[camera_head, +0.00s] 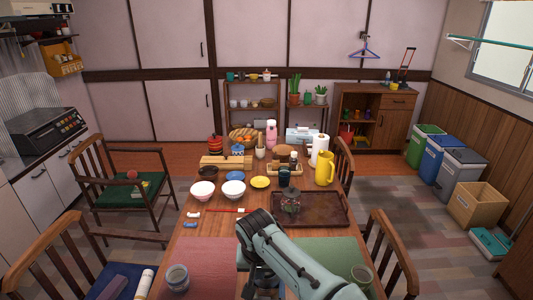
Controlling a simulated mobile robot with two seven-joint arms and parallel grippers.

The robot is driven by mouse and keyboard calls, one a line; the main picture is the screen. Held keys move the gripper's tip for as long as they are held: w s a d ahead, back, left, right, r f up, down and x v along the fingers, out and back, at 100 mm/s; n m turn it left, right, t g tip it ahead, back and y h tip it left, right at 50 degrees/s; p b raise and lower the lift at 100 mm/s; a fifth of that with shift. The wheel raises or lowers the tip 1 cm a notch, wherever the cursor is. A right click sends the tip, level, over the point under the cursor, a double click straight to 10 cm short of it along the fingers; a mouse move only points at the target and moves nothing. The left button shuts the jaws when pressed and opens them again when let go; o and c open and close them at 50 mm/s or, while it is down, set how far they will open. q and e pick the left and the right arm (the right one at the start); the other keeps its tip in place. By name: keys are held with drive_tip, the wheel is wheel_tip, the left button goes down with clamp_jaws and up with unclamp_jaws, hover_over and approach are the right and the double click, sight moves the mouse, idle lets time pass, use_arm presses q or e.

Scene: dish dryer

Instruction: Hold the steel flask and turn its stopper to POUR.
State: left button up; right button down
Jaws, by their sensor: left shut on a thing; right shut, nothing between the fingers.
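I cannot make out the steel flask or its stopper in this view. One of my arms rises from the bottom edge, right of the middle, to a bent dark joint over the near part of the wooden table (215,228). Below that joint are dark parts, but no fingertips can be made out. The other arm does not show. A pink bottle (271,134) stands at the table's far end. A yellow jug (325,168) stands at the right, behind the brown tray (325,212).
A dark pot (290,200) stands on the tray. Chairs flank the table.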

drive_tip(key=shift+w+d, duration=0.25)
drive_tip(key=shift+w, duration=0.3)
idle(0.9)
drive_tip(key=shift+s+d, duration=0.1)
drive_tip(key=shift+d, duration=0.35)
drive_tip(key=shift+d, duration=0.75)
drive_tip(key=shift+d, duration=0.15)
idle(0.5)
drive_tip(key=w+v, duration=0.1)
drive_tip(key=v, duration=0.4)
drive_tip(key=shift+r, duration=0.55)
drive_tip(key=shift+s+d, duration=0.1)
drive_tip(key=shift+s, duration=0.05)
